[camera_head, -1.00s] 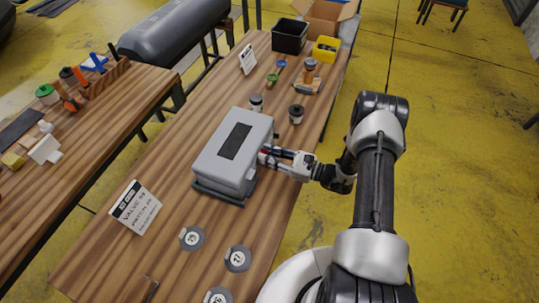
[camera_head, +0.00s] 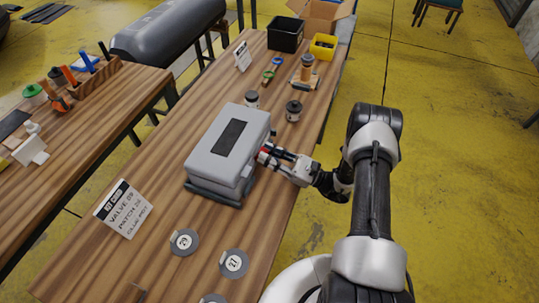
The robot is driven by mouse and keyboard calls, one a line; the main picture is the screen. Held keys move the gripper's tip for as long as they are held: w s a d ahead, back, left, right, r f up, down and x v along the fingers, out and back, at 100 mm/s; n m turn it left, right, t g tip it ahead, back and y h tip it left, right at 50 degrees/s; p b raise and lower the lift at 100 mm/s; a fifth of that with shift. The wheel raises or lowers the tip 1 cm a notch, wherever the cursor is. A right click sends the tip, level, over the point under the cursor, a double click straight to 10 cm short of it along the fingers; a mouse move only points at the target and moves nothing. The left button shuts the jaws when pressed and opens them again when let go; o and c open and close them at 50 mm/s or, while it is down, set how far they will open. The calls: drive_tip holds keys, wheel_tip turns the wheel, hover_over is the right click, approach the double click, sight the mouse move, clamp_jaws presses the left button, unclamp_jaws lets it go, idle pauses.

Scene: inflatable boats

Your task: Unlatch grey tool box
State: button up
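The grey tool box (camera_head: 207,158) stands on the wooden table with its lid down and a dark panel on top. My gripper (camera_head: 265,155) is at the box's right side, with its fingertips at or very close to that wall. A small red part (camera_head: 264,156) shows by the fingertips. The latch itself is hidden or too small to make out, and I cannot tell whether the fingers are closed on anything.
Two small dark-topped jars (camera_head: 293,110) stand behind the box. A black bin (camera_head: 285,34) and a yellow bin (camera_head: 323,46) are at the far end. Another table (camera_head: 100,135) is at left.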

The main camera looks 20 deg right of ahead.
drive_tip(key=o, duration=0.4)
drive_tip(key=v, duration=1.2)
drive_tip(key=shift+r, duration=0.1)
